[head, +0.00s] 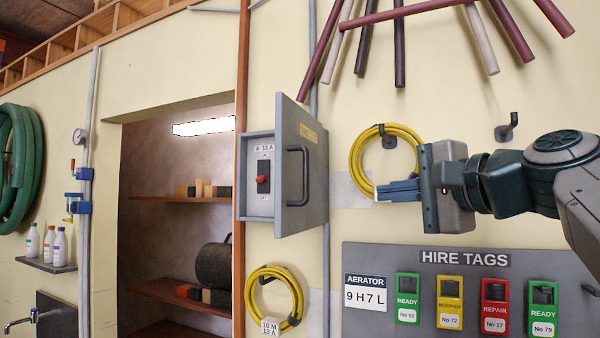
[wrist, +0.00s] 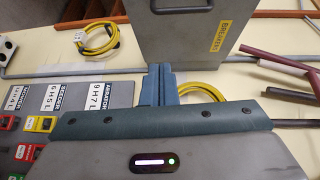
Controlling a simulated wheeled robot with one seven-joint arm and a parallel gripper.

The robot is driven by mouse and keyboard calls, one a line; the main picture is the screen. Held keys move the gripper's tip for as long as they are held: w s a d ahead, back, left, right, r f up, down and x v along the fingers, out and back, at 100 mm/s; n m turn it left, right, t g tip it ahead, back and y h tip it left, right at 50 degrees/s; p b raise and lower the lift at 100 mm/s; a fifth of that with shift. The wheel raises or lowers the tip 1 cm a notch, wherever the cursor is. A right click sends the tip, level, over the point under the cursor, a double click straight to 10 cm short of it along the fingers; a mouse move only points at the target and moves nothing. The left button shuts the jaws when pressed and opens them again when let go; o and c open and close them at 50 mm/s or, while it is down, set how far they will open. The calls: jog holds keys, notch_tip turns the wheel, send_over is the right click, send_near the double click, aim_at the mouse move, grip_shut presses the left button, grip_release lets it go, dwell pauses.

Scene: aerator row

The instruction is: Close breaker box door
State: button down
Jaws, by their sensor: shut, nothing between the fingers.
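The grey breaker box (head: 259,176) is on the wall with its door (head: 301,170) swung open to the right, standing out from the wall. The door has a dark bar handle (head: 298,175) and a yellow label on its outer face. A red switch shows inside the box. My gripper (head: 380,192) is shut and empty, to the right of the door and apart from it, its fingers pointing left towards the door's outer face. In the wrist view the door (wrist: 187,32) stands beyond the shut fingertips (wrist: 159,70), its handle partly in view at the top.
A second yellow coil (head: 250,301) hangs below the box. The hire tags board (head: 420,258) is below my arm. Dark red pipes (head: 405,15) hang above. A shelved alcove is at left.

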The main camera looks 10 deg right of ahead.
jog(key=w+a+r+p, duration=0.2)
jog(key=w+a+p, duration=0.1)
jog(key=w+a, duration=0.4)
jog(key=shift+w+a+r+t+p, duration=0.35)
jog(key=shift+w+r+t+p, duration=0.05)
jog(key=shift+w, duration=0.85)
